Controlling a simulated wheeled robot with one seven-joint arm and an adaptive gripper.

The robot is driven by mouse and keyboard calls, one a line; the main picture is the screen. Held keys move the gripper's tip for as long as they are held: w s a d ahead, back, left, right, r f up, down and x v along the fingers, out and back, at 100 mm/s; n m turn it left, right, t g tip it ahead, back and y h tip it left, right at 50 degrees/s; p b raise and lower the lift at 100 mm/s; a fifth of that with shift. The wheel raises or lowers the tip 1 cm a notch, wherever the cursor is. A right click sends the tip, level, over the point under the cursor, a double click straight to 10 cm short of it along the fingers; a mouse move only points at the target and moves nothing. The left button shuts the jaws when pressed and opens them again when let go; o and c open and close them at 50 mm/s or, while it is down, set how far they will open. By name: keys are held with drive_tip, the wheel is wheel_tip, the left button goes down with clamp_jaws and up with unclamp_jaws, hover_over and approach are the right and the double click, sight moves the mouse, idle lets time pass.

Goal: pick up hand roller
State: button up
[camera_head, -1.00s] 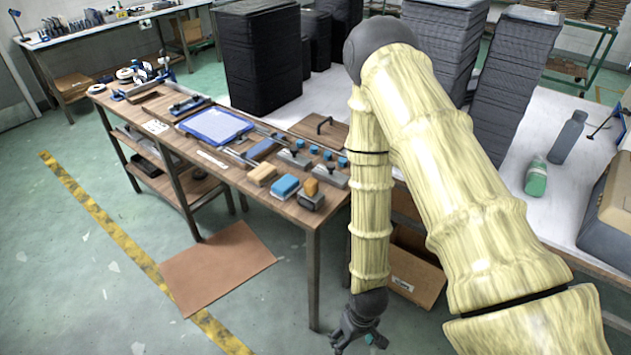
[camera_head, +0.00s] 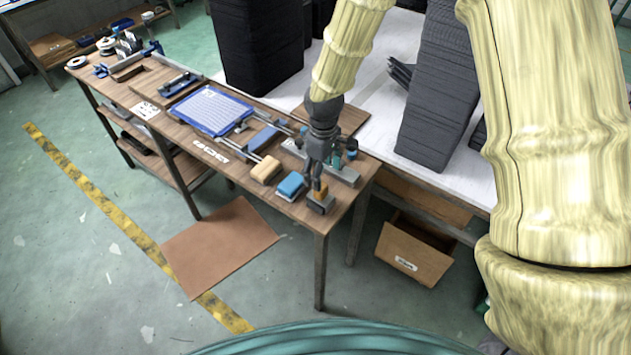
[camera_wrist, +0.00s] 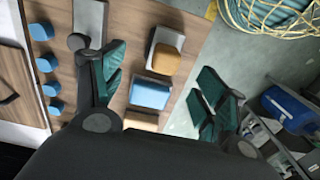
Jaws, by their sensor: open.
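My gripper (camera_head: 316,180) is open and empty above the near right corner of the wooden bench. Its two teal-padded fingers stand wide apart in the wrist view (camera_wrist: 160,88). Between them in that view, lower down, lies a blue block (camera_wrist: 150,94). An orange block on a grey base (camera_wrist: 166,58) is just above it in the picture. I cannot say for certain which thing is the hand roller. A small blue-and-dark tool (camera_head: 178,84) lies behind the blue tray; its details are too small to tell. My gripper partly hides the bench's right end.
The wooden bench also holds a blue-rimmed tray (camera_head: 212,110), a tan block (camera_head: 266,169), a blue block (camera_head: 291,185) and grey plates with dark knobs. Several blue cylinders (camera_wrist: 47,62) stand in a row. Tall black stacks (camera_head: 255,45) rise behind.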

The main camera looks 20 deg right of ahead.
sight(320, 195)
drive_tip(key=shift+s+f+p, duration=0.35)
drive_tip(key=shift+s+f, duration=0.6)
drive_tip(key=shift+s, duration=0.1)
drive_tip(key=shift+s+d, duration=0.1)
drive_tip(key=shift+s, duration=0.25)
drive_tip(key=shift+w+f, duration=0.1)
drive_tip(key=shift+f, duration=0.35)
drive_tip(key=shift+w+f+p, duration=0.3)
drive_tip(key=shift+w+f, duration=0.65)
drive_tip(key=shift+f, duration=0.05)
drive_tip(key=shift+s+a+f+p, duration=0.25)
drive_tip(key=shift+s+p, duration=0.1)
drive_tip(key=shift+p, duration=0.1)
drive_tip(key=f, duration=0.1)
drive_tip(key=w+f+p, duration=0.1)
drive_tip(key=shift+a+f, duration=0.1)
drive_tip(key=shift+f, duration=0.3)
drive_tip(key=shift+s+f, duration=0.25)
drive_tip(key=shift+f, duration=0.3)
drive_tip(key=shift+w, duration=0.1)
